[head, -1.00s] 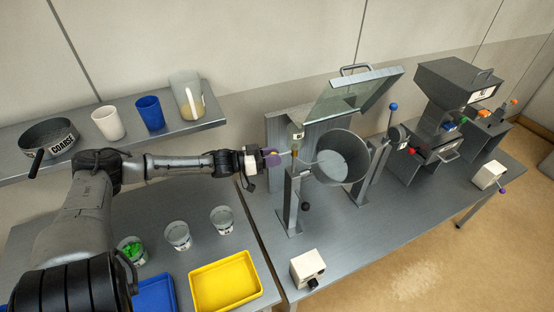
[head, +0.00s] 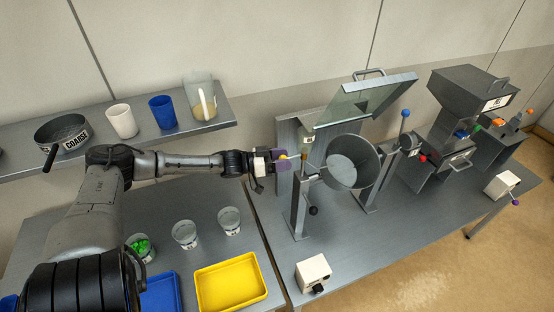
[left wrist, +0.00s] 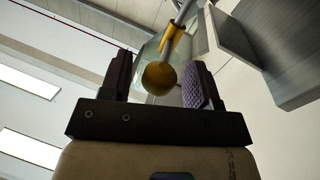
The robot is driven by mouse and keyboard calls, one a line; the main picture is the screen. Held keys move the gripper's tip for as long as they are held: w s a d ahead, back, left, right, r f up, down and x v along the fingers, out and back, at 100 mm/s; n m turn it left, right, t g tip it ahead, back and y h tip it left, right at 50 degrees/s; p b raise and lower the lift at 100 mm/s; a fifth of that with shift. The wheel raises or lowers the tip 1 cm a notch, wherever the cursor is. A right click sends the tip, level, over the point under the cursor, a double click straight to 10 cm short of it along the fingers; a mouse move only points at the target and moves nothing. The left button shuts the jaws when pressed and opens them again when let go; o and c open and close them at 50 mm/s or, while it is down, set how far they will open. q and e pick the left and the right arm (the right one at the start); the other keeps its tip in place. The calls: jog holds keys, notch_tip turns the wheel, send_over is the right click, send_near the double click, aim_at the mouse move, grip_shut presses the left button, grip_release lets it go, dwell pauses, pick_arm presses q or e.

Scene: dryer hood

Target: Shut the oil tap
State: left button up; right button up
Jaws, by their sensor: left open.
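The oil tap's lever ends in a yellow ball (left wrist: 159,78), with a pale rod and a yellow fitting (left wrist: 173,40) behind it in the left wrist view. In the head view the yellow ball (head: 283,156) shows small beside the drum's left post. My left gripper (head: 281,161) has its purple-padded fingers there, partly hiding the tap. In the left wrist view my left gripper (left wrist: 166,82) is open, with the ball between its two fingers. A gap shows on the left of the ball; contact on the right cannot be told. My right gripper is not in view.
An open grey drum (head: 352,165) hangs between posts under a raised glass hood (head: 367,100). A shelf (head: 222,118) with cups and a jug (head: 199,100) is behind my arm. A yellow tray (head: 230,282) and small cups are in front.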

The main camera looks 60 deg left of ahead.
pick_arm(q)
jog(key=shift+s, duration=0.1)
jog(key=p+v, duration=0.5)
jog(key=v, duration=0.8)
jog(key=shift+s, duration=0.3)
dwell(0.5)
